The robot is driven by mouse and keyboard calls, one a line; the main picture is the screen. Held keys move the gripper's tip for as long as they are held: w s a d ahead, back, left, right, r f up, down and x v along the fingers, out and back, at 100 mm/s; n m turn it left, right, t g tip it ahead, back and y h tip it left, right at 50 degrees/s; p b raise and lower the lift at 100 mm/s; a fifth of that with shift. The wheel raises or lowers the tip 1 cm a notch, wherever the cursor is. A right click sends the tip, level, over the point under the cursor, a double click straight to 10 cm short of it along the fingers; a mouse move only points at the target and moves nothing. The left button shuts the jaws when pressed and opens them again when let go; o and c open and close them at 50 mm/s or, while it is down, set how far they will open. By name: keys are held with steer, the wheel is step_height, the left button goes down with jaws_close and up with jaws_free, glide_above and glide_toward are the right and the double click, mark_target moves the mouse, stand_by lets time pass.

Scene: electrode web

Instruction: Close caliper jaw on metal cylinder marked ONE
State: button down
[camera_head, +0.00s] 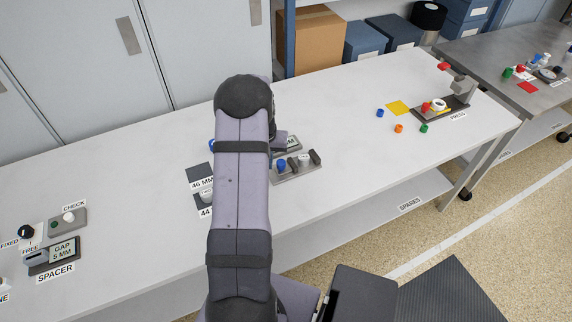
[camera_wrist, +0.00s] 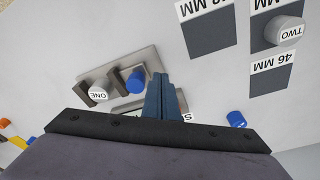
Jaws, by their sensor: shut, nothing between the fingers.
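The caliper's grey base plate (camera_wrist: 148,62) shows in the wrist view, left of my fingers, and in the head view (camera_head: 290,178), right of my arm. The metal cylinder marked ONE (camera_wrist: 99,93) sits on it between two dark jaws (camera_wrist: 84,94); it also shows in the head view (camera_head: 304,158). I cannot tell whether the jaw nearer the blue knob touches it. The blue knob (camera_wrist: 135,82) stands beside that jaw. My gripper (camera_wrist: 161,82) is shut and empty, just right of the knob and apart from it. In the head view my arm hides it.
A cylinder marked TWO (camera_wrist: 286,31) stands on a dark pad near 46 MM labels. A loose blue cap (camera_wrist: 236,119) lies on the bench right of my fingers. The spacer station (camera_head: 55,254) is far left; the press (camera_head: 455,100) is far right.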

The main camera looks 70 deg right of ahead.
mark_target(278, 163)
steer(key=shift+f, duration=0.15)
steer(key=shift+f+b, duration=1.1)
steer(key=shift+f, duration=0.35)
steer(key=shift+s+d, duration=1.7)
steer(key=shift+d, duration=0.05)
stand_by(1.8)
steer(key=shift+w+a, duration=0.2)
steer(key=shift+w+a, duration=0.25)
steer(key=shift+a, duration=0.05)
stand_by(0.4)
steer(key=shift+r, duration=0.1)
steer(key=shift+r+p, duration=2.6)
steer(key=shift+r, duration=1.3)
